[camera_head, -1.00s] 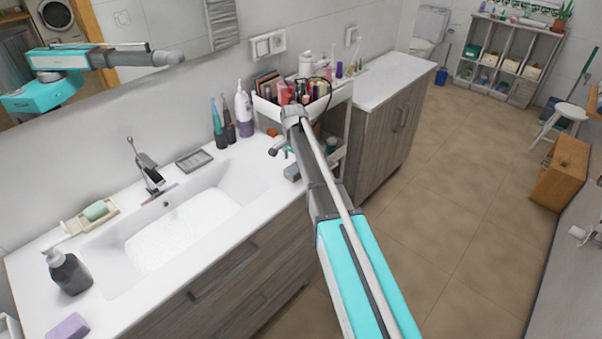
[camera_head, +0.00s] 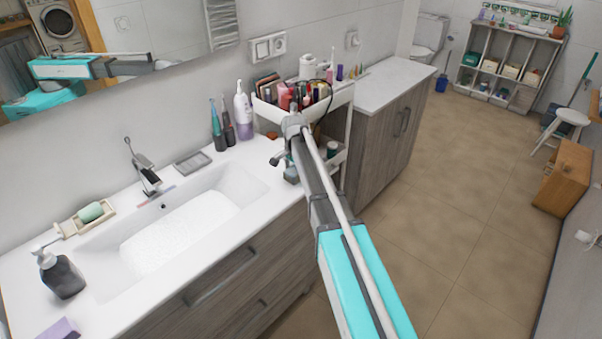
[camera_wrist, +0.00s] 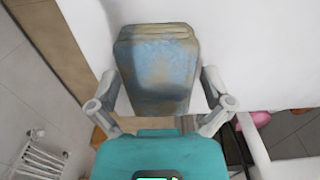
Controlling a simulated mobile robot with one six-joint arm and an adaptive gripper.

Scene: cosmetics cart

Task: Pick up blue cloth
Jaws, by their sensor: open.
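The blue cloth (camera_wrist: 157,62) shows in the wrist view as a folded, worn blue-grey pad with a tan edge at the top. My gripper (camera_wrist: 160,82) is open, with one finger on either side of the cloth's lower part. I cannot tell whether the fingers touch it. In the head view my gripper (camera_head: 283,158) is beside the white cart (camera_head: 341,104), low near the counter's right end. A small blue-grey patch just below it, partly hidden, looks like the cloth (camera_head: 291,175).
The cart's top tray holds several cosmetics (camera_head: 290,95). Bottles (camera_head: 243,112) stand on the sink counter (camera_head: 225,165) to the left. A wooden cabinet (camera_head: 385,140) stands behind the cart. The floor (camera_head: 460,200) to the right is open.

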